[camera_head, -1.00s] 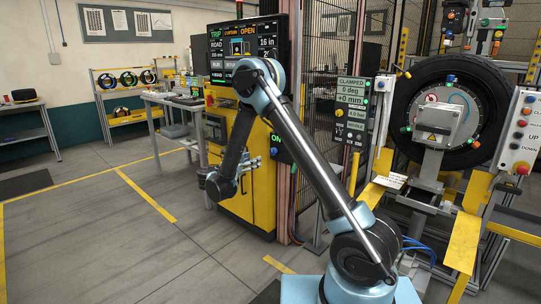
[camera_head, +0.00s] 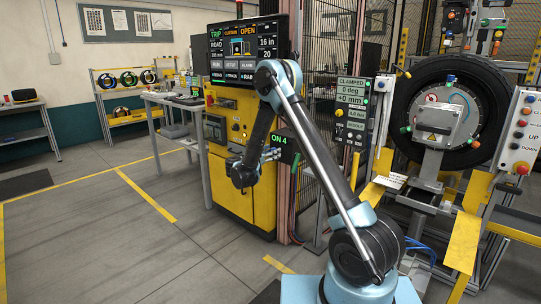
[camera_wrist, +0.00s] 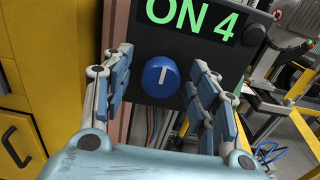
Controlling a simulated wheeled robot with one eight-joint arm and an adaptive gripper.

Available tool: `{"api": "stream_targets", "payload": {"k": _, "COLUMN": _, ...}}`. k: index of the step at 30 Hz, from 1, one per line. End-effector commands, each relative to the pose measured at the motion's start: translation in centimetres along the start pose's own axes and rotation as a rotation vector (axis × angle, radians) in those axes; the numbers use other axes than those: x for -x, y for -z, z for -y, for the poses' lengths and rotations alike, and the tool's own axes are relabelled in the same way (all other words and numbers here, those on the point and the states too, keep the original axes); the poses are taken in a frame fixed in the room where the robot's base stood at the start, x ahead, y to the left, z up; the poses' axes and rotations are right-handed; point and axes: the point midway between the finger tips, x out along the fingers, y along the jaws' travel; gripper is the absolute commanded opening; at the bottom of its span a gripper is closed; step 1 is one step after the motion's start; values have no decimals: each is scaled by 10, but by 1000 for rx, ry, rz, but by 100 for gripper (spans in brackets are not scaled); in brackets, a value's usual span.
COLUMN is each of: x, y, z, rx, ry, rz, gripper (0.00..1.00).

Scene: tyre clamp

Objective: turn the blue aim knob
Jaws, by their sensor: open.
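The blue aim knob (camera_wrist: 159,76) sits on a dark box in the wrist view, below a green "ON 4" display (camera_wrist: 196,14). Its white pointer line stands nearly upright. My gripper (camera_wrist: 168,88) is open, with one finger to the left of the knob and one to the right, and nothing is held. I cannot tell how far the fingertips are from the knob. In the head view my gripper (camera_head: 272,154) is small, just left of the box with the "ON 4" display (camera_head: 281,137). The knob cannot be made out there.
A yellow cabinet (camera_head: 228,190) stands behind my arm, with a large screen (camera_head: 240,52) above it. A tyre (camera_head: 449,110) is on the clamp at right, beside a display reading "CLAMPED" (camera_head: 350,98). A pink-brown post (camera_wrist: 115,28) is behind the left finger. Floor at left is clear.

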Motion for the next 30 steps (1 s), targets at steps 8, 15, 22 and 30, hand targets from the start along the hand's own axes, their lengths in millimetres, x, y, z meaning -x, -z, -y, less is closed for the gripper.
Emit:
{"api": "stream_targets", "payload": {"k": 8, "x": -1, "y": 0, "z": 0, "rx": 0, "ry": 0, "rz": 0, "gripper": 54}}
{"api": "stream_targets", "payload": {"k": 15, "x": -1, "y": 0, "z": 0, "rx": 0, "ry": 0, "rz": 0, "gripper": 10}}
{"api": "stream_targets", "payload": {"k": 22, "x": 2, "y": 0, "z": -3, "rx": -11, "ry": -4, "rz": 0, "gripper": 10}}
{"api": "stream_targets", "payload": {"k": 30, "x": 2, "y": 0, "z": -3, "rx": -118, "ry": -6, "rz": 0, "gripper": 10}}
